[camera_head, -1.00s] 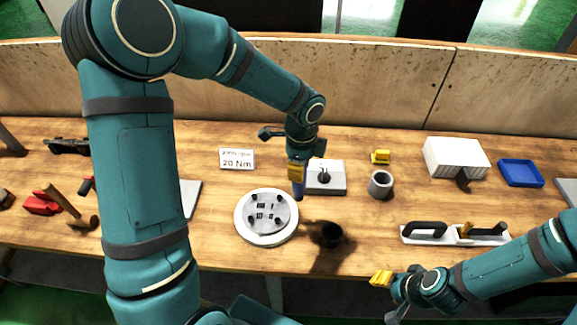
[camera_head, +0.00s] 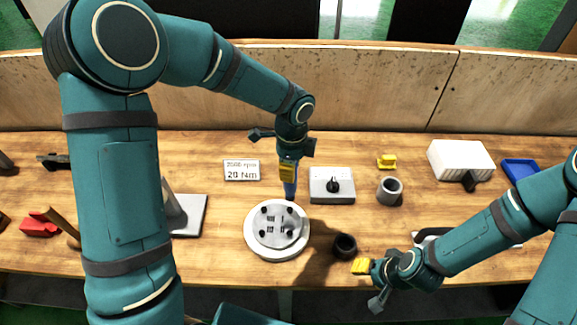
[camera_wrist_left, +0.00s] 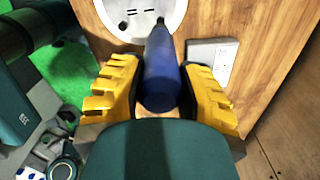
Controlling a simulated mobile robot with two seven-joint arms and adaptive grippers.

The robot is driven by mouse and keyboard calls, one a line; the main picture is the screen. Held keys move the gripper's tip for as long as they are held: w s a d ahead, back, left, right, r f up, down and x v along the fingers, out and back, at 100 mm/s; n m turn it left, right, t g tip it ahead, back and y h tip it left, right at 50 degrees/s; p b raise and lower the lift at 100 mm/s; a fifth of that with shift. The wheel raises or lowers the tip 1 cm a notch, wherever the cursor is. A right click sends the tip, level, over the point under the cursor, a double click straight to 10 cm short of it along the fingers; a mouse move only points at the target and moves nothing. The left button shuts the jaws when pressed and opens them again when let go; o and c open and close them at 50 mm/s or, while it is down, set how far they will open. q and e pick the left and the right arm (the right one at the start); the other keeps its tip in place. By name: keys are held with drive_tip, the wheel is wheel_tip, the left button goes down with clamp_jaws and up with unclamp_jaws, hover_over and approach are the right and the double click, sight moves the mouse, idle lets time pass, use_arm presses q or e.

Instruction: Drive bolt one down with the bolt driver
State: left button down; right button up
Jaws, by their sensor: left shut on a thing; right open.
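My left gripper (camera_head: 288,172) is shut on a blue bolt driver (camera_head: 290,190), which hangs down at the far edge of the round plate (camera_head: 252,245). In the left wrist view the driver (camera_wrist_left: 160,75) sits between the yellow fingers, its narrow end towards the plate (camera_wrist_left: 118,22). The plate carries several dark bolts, one of them the far right bolt (camera_head: 290,210) just below the driver in the picture. I cannot tell which is bolt one, or whether the driver touches anything. My right gripper (camera_head: 362,266) is open and empty, near the front edge.
A black cup (camera_head: 345,245) stands beside my right gripper. A box with a knob (camera_head: 332,185), a grey cylinder (camera_head: 389,191) and a card reading 20 Nm (camera_head: 242,170) stand around the plate. My right arm partly covers a handled tray.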

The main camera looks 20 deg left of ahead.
sight(290, 190)
use_arm(q)
drive_tip(key=shift+f, duration=0.15)
use_arm(e)
drive_tip(key=shift+f, duration=0.15)
use_arm(q)
drive_tip(key=shift+f+b, duration=2.65)
drive_tip(key=shift+f, duration=0.8)
use_arm(e)
drive_tip(key=shift+f, duration=2.7)
use_arm(q)
drive_tip(key=shift+s+f+b, duration=0.15)
drive_tip(key=shift+f+b, duration=0.4)
drive_tip(key=shift+f, duration=0.05)
use_arm(e)
drive_tip(key=shift+s+f, duration=0.2)
drive_tip(key=shift+f, duration=0.25)
use_arm(q)
drive_tip(key=shift+s+f, duration=0.2)
drive_tip(key=shift+f, duration=0.05)
use_arm(e)
drive_tip(key=shift+f, duration=0.1)
use_arm(q)
drive_tip(key=shift+r, duration=0.1)
